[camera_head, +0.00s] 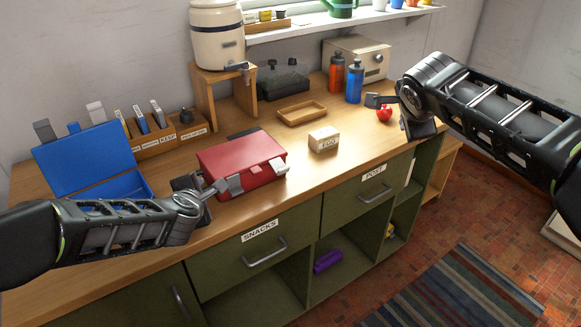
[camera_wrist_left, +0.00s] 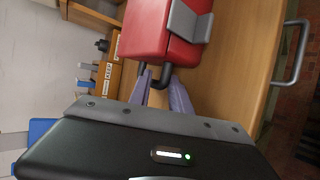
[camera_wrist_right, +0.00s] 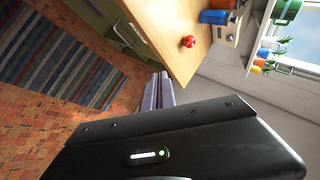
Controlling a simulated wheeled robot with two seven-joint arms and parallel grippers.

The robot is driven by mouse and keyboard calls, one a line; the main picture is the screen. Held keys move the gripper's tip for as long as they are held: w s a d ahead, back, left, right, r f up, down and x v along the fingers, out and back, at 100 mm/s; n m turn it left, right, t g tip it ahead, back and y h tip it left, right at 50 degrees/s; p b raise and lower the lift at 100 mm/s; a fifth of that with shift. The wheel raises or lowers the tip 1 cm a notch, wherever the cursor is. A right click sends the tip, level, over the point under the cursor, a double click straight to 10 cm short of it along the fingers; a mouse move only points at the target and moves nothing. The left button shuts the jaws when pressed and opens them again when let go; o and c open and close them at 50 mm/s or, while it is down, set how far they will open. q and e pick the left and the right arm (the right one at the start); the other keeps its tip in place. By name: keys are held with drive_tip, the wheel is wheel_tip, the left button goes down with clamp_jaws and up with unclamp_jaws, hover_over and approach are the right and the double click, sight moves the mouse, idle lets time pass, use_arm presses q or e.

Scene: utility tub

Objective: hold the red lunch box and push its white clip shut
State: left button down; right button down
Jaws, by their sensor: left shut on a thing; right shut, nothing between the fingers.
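The red lunch box (camera_head: 238,153) sits lid down on the wooden counter near its front edge. A grey clip (camera_head: 230,185) is on its front left. A white clip (camera_head: 278,165) sticks out at its front right; its exact angle is too small to tell. My left gripper (camera_head: 206,188) is at the box's left end. In the left wrist view its fingers (camera_wrist_left: 160,78) are shut at the dark handle (camera_wrist_left: 158,72) on the end of the lunch box (camera_wrist_left: 150,30). My right gripper (camera_head: 375,100) is shut and empty above the counter's right part, away from the box.
A blue open box (camera_head: 85,160) stands left of the lunch box. A small EGG box (camera_head: 323,140) and a wooden tray (camera_head: 301,113) lie to its right. A red apple (camera_head: 384,114) and two bottles (camera_head: 354,82) are near my right gripper. Counter space right of the lunch box is mostly free.

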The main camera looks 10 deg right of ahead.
drive_tip(key=s+a+f+n+t+y, duration=0.1)
drive_tip(key=s+a+f+n+y, duration=0.1)
drive_tip(key=a+n, duration=0.8)
drive_tip(key=s+a+f+n+t+y, duration=0.2)
drive_tip(key=s+a+n+y, duration=0.2)
drive_tip(key=a+n+y, duration=0.3)
drive_tip(key=a+n, duration=0.3)
drive_tip(key=n, duration=0.3)
drive_tip(key=shift+f+n, duration=0.2)
drive_tip(key=shift+n, duration=0.1)
approach(279, 164)
drive_tip(key=w+a, duration=0.1)
drive_tip(key=w, duration=0.2)
drive_tip(key=shift+a+f, duration=0.25)
drive_tip(key=shift+f, duration=0.55)
